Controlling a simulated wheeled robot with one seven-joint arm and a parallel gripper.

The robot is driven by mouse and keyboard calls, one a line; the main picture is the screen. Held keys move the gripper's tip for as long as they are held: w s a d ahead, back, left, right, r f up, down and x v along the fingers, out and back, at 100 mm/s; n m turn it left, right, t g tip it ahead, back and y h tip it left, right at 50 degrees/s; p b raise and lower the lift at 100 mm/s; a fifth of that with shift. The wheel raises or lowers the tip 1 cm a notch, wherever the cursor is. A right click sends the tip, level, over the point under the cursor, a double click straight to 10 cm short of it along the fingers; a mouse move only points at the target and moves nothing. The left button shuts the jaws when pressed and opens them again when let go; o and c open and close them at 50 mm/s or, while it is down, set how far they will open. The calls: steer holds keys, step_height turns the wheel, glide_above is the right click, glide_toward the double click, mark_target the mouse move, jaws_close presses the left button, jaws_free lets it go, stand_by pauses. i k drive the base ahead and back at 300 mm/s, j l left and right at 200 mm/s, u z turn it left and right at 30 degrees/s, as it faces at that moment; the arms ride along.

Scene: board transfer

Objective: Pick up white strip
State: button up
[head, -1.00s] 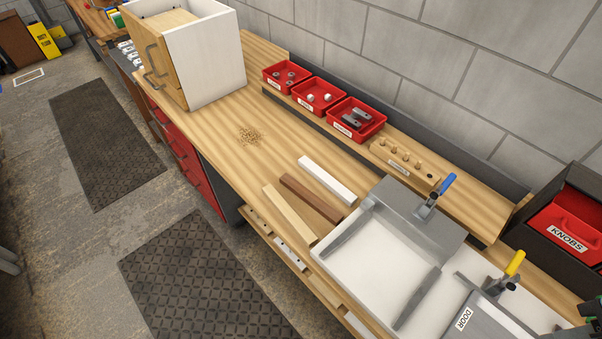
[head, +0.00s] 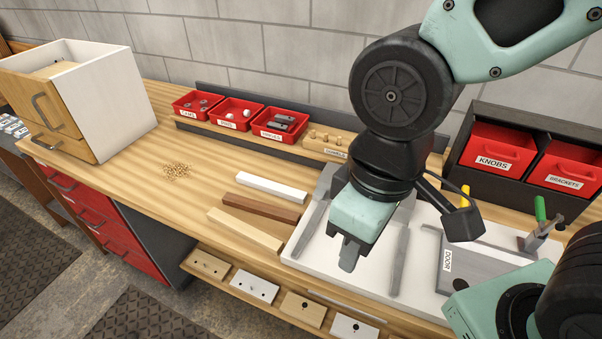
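The white strip (head: 271,187) lies flat on the wooden bench, the rearmost of three parallel strips. A dark brown strip (head: 261,205) lies just in front of it, and a pale wood strip (head: 245,229) in front of that. My gripper (head: 349,256) points down over the white jig tray, to the right of the strips and apart from them. Its fingers are seen partly from behind the pale green hand, so their opening is hard to judge. Nothing shows held in it.
Red bins (head: 238,114) stand on a raised shelf behind the strips, beside a dowel block (head: 331,142). A wooden cabinet (head: 80,95) stands at left, near a pile of chips (head: 177,171). The KNOBS bin (head: 497,150) is at right.

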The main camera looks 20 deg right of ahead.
mark_target(282, 191)
steer(key=u, duration=0.2)
steer(key=i+j+z, duration=0.1)
steer(key=z, duration=0.35)
steer(key=i+j+z, duration=0.1)
steer(key=j+z, duration=0.2)
steer(key=z, duration=0.15)
steer(key=i+j+z, duration=0.1)
steer(key=j+z, duration=0.2)
steer(key=j, duration=0.7)
steer(key=j+z, duration=0.35)
steer(key=j, duration=1.6)
steer(key=k+j, duration=0.1)
steer(key=j, duration=0.85)
